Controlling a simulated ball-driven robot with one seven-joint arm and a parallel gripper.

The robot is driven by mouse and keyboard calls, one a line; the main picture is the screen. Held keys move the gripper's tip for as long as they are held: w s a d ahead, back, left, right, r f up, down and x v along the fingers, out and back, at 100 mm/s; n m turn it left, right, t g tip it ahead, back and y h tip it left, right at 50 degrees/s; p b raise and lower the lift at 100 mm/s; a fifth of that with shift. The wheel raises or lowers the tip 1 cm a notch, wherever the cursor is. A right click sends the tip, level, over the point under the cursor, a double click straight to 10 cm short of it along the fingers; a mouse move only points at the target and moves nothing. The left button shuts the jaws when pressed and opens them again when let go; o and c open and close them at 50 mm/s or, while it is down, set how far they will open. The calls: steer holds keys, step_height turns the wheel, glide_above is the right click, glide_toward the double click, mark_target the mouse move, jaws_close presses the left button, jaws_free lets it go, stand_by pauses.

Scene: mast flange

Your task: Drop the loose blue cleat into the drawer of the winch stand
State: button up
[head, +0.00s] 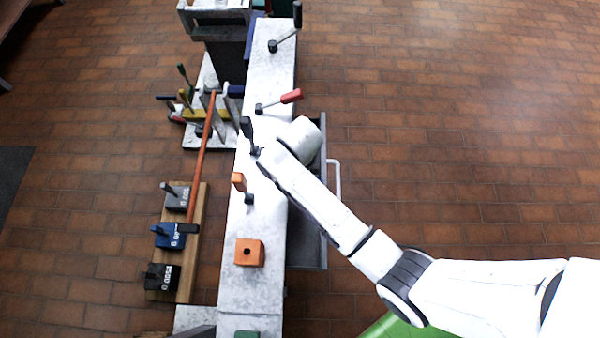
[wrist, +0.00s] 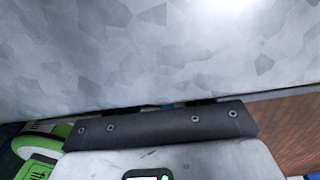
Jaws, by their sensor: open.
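My gripper (wrist: 165,106) shows in the wrist view as a dark bolted bar on a white body, close against a grey mottled surface. It is open; its fingertips are mostly hidden. In the head view my arm reaches over the winch stand (head: 262,205), a long grey bench top, and the hand is largely hidden by the arm. A grey open drawer (head: 308,250) sticks out on the right side of the stand, with a pale bar handle (head: 337,181); my arm covers part of it. I cannot make out the loose blue cleat for certain. Small blue specks show beside the dark bar.
On the bench top stand a red-handled lever (head: 290,96), black levers (head: 285,40) and an orange block (head: 249,252). Left of it are a wooden board (head: 200,212) with several weights and a rack of tools (head: 205,130). The brick floor on the right is clear.

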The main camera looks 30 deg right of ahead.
step_height(320, 180, up, 11)
steer(key=p, duration=0.1)
stand_by(0.3)
steer(key=s+d+n, duration=0.4)
steer(key=s+n, duration=0.5)
steer(key=n, duration=0.3)
steer(key=s+d+r+n+t, duration=0.1)
steer(key=s+d+n, duration=0.3)
steer(key=s+n, duration=0.6)
steer(key=n, duration=0.2)
steer(key=shift+r+n, duration=0.25)
steer(key=shift+n, duration=0.15)
